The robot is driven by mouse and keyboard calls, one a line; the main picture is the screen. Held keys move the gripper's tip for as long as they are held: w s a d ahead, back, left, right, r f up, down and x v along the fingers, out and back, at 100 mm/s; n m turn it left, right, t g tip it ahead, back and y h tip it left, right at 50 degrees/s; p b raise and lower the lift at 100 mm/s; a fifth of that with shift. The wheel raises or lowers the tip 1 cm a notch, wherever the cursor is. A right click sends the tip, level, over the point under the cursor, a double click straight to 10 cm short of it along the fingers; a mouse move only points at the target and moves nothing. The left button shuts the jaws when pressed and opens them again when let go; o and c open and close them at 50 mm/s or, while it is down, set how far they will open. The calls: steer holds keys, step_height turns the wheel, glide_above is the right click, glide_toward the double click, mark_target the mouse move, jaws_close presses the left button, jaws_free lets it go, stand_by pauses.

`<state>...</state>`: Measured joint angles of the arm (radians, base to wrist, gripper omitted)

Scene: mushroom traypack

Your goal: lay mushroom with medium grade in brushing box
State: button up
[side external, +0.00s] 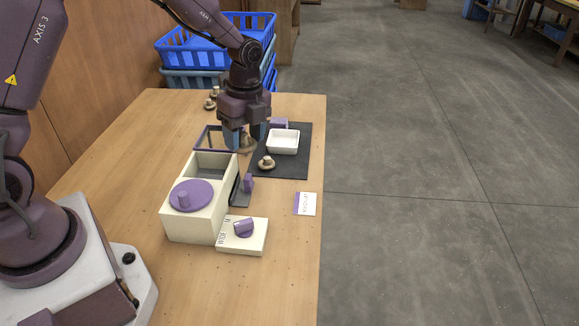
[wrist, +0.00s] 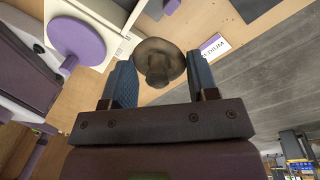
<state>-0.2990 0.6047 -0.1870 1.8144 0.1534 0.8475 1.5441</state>
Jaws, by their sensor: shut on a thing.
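My gripper (side external: 247,143) is shut on a brown mushroom (wrist: 157,58), which sits between its two blue fingers in the wrist view. In the side view the held mushroom (side external: 247,146) is partly hidden by the fingers, beside the far end of the cream box. The cream box (side external: 177,222), apparently the brushing box, has an open-topped far compartment and a purple disc with a knob (side external: 190,194) on its near end. A purple-framed panel (side external: 208,135) stands at its far end. A white card (side external: 305,204) reads "MEDIUM", clearer in the wrist view (wrist: 213,46).
A black mat (side external: 296,168) holds a white tray (side external: 283,145) and another mushroom (side external: 266,163). More mushrooms (side external: 210,104) lie at the back. The table's right front is clear.

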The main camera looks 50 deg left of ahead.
steer(key=w+a+f, duration=0.1)
steer(key=w+f, duration=0.3)
steer(key=w, duration=0.5)
glide_above(290, 166)
steer(key=f, duration=0.3)
steer(key=s+f, duration=0.1)
steer(key=shift+d+f, duration=0.15)
steer(key=shift+f, duration=0.25)
steer(key=shift+w+f, duration=0.3)
steer(key=shift+f, duration=0.05)
steer(key=shift+w+f, duration=0.15)
steer(key=shift+f, duration=0.65)
steer(key=shift+w+f, duration=0.15)
steer(key=shift+f, duration=0.65)
steer(key=shift+f, duration=0.15)
steer(key=o, duration=0.7)
